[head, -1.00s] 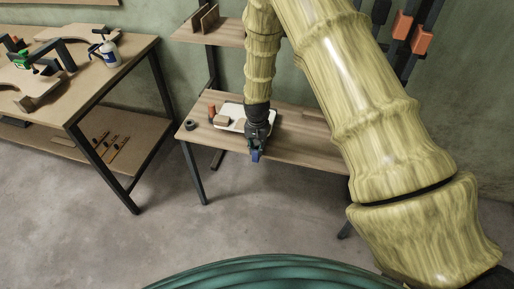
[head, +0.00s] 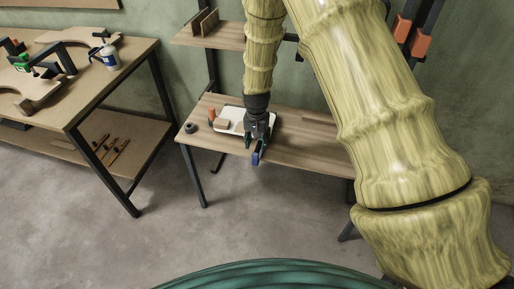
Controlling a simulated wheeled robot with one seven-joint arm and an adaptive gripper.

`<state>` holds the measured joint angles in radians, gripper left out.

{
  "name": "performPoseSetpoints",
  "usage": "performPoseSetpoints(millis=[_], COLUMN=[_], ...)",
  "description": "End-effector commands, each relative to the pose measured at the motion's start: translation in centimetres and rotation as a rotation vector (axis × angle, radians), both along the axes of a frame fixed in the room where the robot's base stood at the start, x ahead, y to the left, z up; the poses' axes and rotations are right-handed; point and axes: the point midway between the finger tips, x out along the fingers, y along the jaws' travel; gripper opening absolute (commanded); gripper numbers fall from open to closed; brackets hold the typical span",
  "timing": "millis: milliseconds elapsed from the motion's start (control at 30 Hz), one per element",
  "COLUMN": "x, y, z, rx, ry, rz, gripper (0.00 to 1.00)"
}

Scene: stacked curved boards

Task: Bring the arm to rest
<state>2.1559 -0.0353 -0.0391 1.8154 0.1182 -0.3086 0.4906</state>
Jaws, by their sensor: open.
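My gripper (head: 257,152) hangs from my bamboo-textured arm in the head view, pointing down at the front edge of the small wooden table (head: 305,152). It is open, with nothing visible between its fingers. Its fingertips are dark with a blue part. Behind it and to its left is a white tray (head: 233,114), partly hidden by the gripper. A small brown block (head: 221,124) is at the tray's front left. I cannot tell how high the fingertips are above the table.
An orange-red cylinder (head: 211,114) and a dark ring (head: 190,128) are on the table's left side. A shelf with a wooden holder (head: 205,22) is above. At left, a workbench (head: 100,88) carries curved boards (head: 45,93), clamps and a bottle (head: 110,57). Floor between is clear.

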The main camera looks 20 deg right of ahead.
Motion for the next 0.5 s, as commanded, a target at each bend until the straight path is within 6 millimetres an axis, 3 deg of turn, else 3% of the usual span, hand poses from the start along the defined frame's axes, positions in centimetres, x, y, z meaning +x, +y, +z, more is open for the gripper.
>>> performPoseSetpoints(millis=[300,500], x=[-0.1,-0.2], y=[0.1,0.1], z=[4.8,6.4], rx=[0.000,-0.001], ry=[-0.001,-0.001], rz=[0.000,0.000], gripper=[0.44,0.44])
